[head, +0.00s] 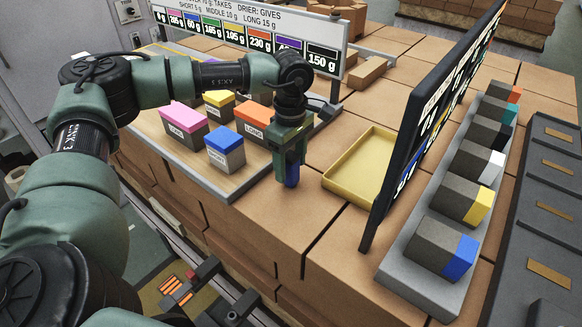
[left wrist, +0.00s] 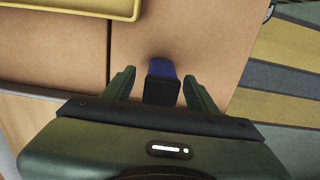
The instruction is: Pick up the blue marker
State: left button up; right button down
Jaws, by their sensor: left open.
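The blue marker (left wrist: 162,82) is a small block with a dark body and a blue end. In the left wrist view it lies between the two fingers of my left gripper (left wrist: 160,92), with a gap on each side. In the head view my left gripper (head: 291,178) points down over the brown boxes, and blue (head: 292,173) shows between its fingers. The gripper is open; its fingers hide much of the marker in the head view. My right gripper is not in view.
A yellow tray (head: 333,184) lies just right of the gripper. Left of it, a board (head: 240,185) carries coloured blocks, including a blue-topped one (head: 225,158). A dark upright panel (head: 378,222) and a grey rack (head: 397,268) of blocks with coloured ends stand at right.

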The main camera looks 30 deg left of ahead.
pick_arm(q)
grip_shut()
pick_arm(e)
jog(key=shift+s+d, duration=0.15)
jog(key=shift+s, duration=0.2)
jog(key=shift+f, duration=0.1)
